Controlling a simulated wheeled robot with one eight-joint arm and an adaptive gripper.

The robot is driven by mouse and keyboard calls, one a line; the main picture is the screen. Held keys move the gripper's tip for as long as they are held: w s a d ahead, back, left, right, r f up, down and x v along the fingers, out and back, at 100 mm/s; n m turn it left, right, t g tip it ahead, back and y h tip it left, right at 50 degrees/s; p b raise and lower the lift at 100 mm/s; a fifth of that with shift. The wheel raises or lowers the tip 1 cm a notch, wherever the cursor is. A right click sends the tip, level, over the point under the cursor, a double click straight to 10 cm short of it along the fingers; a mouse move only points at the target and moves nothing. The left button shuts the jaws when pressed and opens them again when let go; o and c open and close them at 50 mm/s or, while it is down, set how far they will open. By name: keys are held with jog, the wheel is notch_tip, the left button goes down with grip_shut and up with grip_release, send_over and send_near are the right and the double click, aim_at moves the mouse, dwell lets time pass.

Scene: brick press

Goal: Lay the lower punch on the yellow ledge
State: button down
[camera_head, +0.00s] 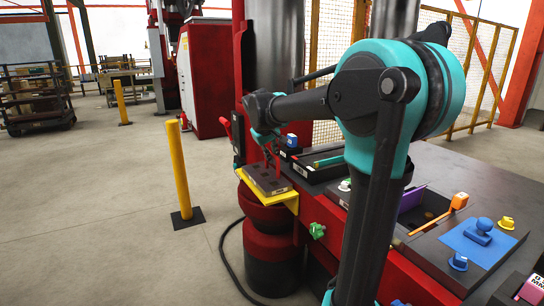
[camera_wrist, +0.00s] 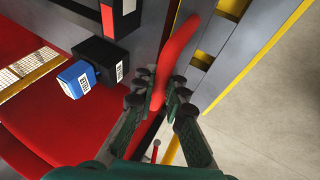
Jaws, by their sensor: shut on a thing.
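The lower punch (camera_head: 266,180) is a dark, flat block with a red arched handle (camera_head: 271,158). It is over the yellow ledge (camera_head: 292,202) on the press's front left side, level and either resting on it or very slightly above it; I cannot tell which. My gripper (camera_head: 268,134) is above the block, shut on the red handle. In the wrist view the fingers of my gripper (camera_wrist: 160,100) close on both sides of the red handle (camera_wrist: 166,50). The ledge's yellow edge (camera_wrist: 268,55) runs along the right there.
A green knob (camera_head: 317,230) sticks out of the red bench front. A yellow post (camera_head: 179,170) stands on open floor to the left.

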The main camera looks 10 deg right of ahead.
jog(key=c, duration=1.6)
grip_release()
jog(key=v, duration=1.2)
